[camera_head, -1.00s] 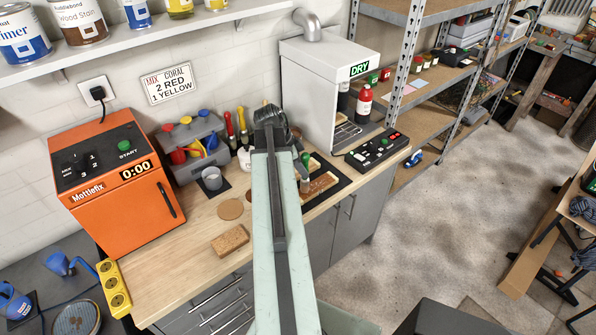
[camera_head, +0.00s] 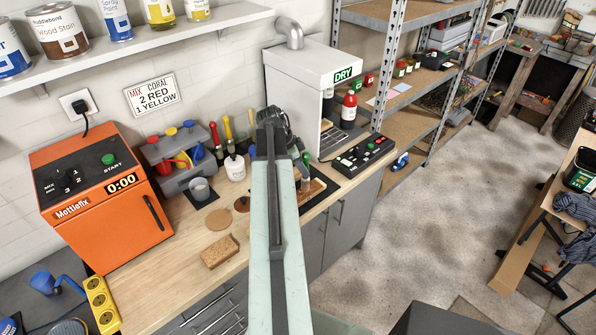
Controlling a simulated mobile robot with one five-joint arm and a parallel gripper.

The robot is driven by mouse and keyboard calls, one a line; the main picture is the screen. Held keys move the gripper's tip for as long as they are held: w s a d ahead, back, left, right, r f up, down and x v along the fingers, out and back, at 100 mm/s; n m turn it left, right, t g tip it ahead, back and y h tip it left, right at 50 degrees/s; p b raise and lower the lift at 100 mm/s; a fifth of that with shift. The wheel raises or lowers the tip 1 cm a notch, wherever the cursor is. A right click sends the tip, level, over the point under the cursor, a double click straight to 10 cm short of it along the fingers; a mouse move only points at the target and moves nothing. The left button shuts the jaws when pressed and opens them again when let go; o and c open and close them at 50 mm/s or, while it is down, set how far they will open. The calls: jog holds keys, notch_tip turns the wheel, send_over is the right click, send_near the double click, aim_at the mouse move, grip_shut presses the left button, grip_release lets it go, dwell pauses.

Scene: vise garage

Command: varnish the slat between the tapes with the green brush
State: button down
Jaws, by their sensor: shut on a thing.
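The slat (camera_head: 318,187) is a brown strip on a black mat (camera_head: 331,184) at the right part of the workbench, partly hidden by my arm and the brush. The tapes cannot be made out clearly. The green brush (camera_head: 305,160) hangs roughly upright over the slat's near-left part, green handle up and greyish lower end down. Whether its tip touches the slat is not clear. My gripper (camera_head: 299,147) is at the brush's top, shut on it; its jaws are mostly hidden behind my dark wrist.
A cork block (camera_head: 220,252) and a white jar (camera_head: 235,169) sit left of my arm.

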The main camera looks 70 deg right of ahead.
jog(key=s+d, duration=0.3)
jog(key=d, duration=0.3)
jog(key=shift+d, duration=0.25)
dwell(0.6)
jog(key=shift+a, duration=0.1)
jog(key=w+a, duration=0.3)
jog(key=a, duration=0.4)
jog(key=w+a, duration=0.4)
jog(key=a, duration=0.4)
dwell(1.3)
notch_tip(320, 180, up, 6)
jog(key=p, duration=0.6)
